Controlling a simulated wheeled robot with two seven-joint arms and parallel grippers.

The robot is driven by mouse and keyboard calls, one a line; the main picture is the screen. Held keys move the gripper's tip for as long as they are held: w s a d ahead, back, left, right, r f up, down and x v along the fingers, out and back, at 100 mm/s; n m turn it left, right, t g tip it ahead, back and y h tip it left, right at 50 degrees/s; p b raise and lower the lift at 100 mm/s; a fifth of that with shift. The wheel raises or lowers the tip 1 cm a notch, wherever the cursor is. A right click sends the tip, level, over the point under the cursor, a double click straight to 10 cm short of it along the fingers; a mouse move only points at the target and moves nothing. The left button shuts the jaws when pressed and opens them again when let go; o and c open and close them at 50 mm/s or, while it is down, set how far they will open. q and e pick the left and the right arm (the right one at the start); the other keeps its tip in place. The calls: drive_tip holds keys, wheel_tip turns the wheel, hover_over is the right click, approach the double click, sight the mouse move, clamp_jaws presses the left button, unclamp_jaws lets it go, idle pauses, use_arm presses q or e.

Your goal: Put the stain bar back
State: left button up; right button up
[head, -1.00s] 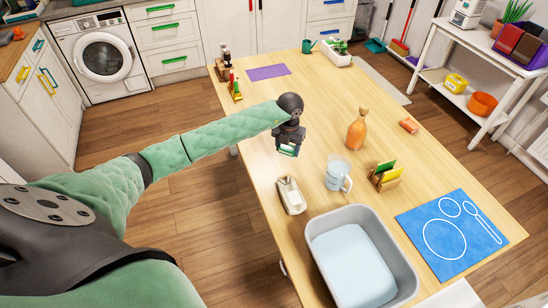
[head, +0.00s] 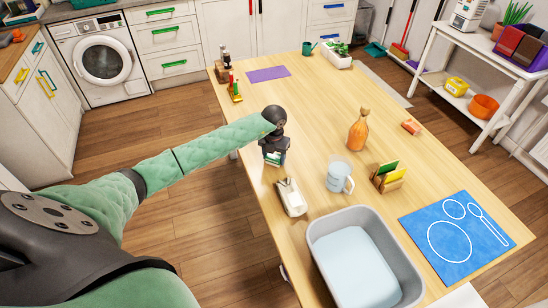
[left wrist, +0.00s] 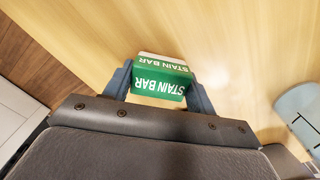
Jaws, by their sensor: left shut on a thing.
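The stain bar (left wrist: 160,80) is a green and white box with its name printed on it. My left gripper (left wrist: 158,88) is shut on it, with one finger on each side. In the head view the left gripper (head: 274,158) and the stain bar (head: 273,160) are over the left edge area of the wooden table (head: 310,115). They are just behind a small white dish (head: 296,202) with a pale thing in it. I cannot tell whether the bar touches the table. My right gripper is not in view.
A white-and-blue mug (head: 338,176), an orange bottle (head: 358,130), and a wooden holder with cards (head: 388,178) stand to the right. A grey basin (head: 402,255) is at the front. A small orange block (head: 411,127) lies farther right.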

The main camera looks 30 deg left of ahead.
sight(274, 156)
use_arm(q)
drive_tip(key=shift+f, duration=0.1)
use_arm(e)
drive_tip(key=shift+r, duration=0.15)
use_arm(q)
drive_tip(key=o, duration=1)
drive_tip(key=shift+c, duration=0.2)
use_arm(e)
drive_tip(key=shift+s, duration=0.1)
use_arm(q)
drive_tip(key=shift+r, duration=0.2)
drive_tip(key=shift+r, duration=0.15)
drive_tip(key=shift+r+b, duration=0.3)
drive_tip(key=shift+b, duration=0.05)
wheel_tip(274, 156, up, 11)
drive_tip(key=b, duration=0.4)
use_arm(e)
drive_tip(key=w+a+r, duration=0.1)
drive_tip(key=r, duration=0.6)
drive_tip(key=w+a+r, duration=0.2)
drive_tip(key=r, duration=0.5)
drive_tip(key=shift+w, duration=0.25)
